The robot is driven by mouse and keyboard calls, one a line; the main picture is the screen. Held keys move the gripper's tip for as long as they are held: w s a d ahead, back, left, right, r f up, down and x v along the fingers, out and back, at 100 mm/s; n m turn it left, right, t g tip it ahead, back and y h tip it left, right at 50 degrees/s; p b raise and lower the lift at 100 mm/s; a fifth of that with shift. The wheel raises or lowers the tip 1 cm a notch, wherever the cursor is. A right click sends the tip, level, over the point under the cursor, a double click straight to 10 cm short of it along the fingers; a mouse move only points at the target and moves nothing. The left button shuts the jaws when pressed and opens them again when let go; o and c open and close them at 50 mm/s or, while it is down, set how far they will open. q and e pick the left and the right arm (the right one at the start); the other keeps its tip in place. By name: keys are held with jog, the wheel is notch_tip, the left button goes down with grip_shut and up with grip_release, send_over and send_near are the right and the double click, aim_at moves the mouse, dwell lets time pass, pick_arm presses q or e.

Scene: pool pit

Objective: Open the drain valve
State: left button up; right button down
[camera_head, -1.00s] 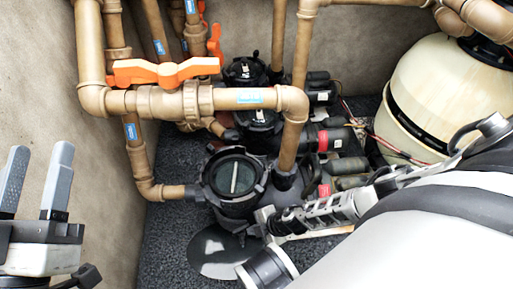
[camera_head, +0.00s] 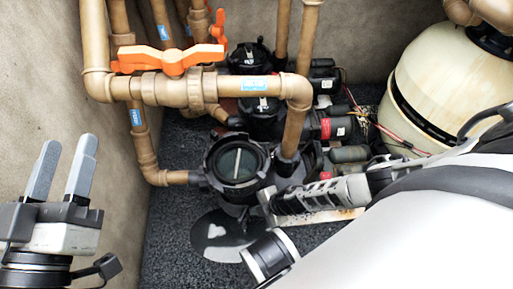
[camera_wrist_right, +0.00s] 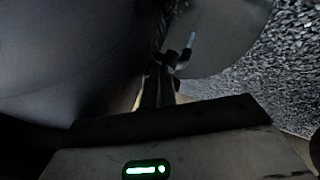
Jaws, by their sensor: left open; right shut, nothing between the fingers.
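An orange-handled valve (camera_head: 170,60) sits on a thick brown pipe at upper left in the head view. A second orange handle (camera_head: 218,28) stands upright behind it. Which one is the drain valve I cannot tell. My left gripper (camera_head: 68,150) is open and empty at the lower left, well below the orange handles. My right gripper (camera_head: 268,198) is shut and empty, low beside the front pump.
The front pump (camera_head: 237,163) with a round dark lid stands in the middle, with other pumps behind it. A dark disc (camera_head: 220,245) lies on the gravel floor. A cream tank (camera_head: 430,85) stands at right. Pipes crowd the upper left; a wall (camera_head: 45,85) bounds the left.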

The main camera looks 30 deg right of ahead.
jog(key=shift+w, duration=0.1)
jog(key=shift+a, duration=0.15)
dwell(0.4)
jog(key=shift+s+a, duration=0.5)
